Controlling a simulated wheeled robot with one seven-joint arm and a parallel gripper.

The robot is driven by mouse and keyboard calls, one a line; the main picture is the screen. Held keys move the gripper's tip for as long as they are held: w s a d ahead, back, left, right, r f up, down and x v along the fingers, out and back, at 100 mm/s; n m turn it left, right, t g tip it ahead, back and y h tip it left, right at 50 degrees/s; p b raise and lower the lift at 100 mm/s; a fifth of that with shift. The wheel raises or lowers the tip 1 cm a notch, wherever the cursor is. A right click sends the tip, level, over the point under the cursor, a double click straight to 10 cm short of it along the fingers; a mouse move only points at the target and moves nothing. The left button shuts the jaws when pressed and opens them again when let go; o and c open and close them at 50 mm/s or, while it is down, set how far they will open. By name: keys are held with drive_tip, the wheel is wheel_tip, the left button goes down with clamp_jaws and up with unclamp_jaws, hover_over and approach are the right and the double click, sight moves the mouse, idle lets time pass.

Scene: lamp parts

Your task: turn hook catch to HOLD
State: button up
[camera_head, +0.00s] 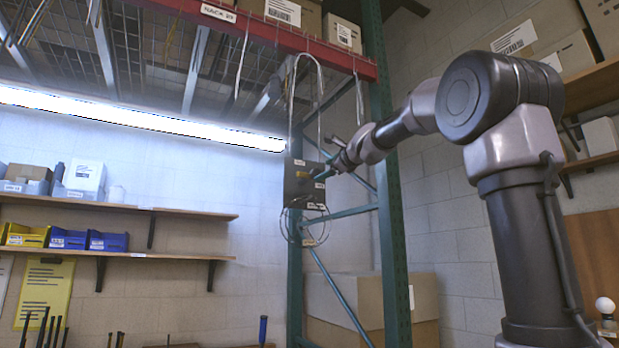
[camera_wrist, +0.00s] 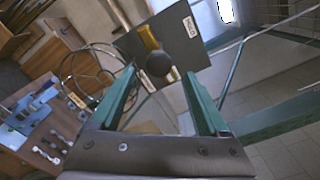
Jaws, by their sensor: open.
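A dark box (camera_head: 300,188) hangs from a large pale hook (camera_head: 291,100) under the red beam in the head view. In the wrist view its flat dark face (camera_wrist: 192,52) fills the top middle. A round black knob (camera_wrist: 158,64) with a yellow lever (camera_wrist: 148,38) stands out from it. A small white label (camera_wrist: 189,26) is on the face, its text too small to read surely. My gripper (camera_wrist: 160,76) has its green fingers apart, with the knob between or just beyond the fingertips. I cannot tell if they touch it. In the head view my gripper (camera_head: 326,173) is at the box's right side.
A red beam (camera_head: 270,30) and a lit tube lamp (camera_head: 140,122) are overhead. Green rack posts (camera_head: 392,230) stand close behind the box. A loop of cable (camera_head: 305,232) hangs below it. Shelves (camera_head: 120,208) with bins are at the left; cartons (camera_head: 345,300) stand below.

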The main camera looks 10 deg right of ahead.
sight(311, 177)
drive_tip(key=x, duration=0.9)
drive_tip(key=shift+w+a+f, duration=0.15)
drive_tip(key=shift+w, duration=0.2)
clamp_jaws()
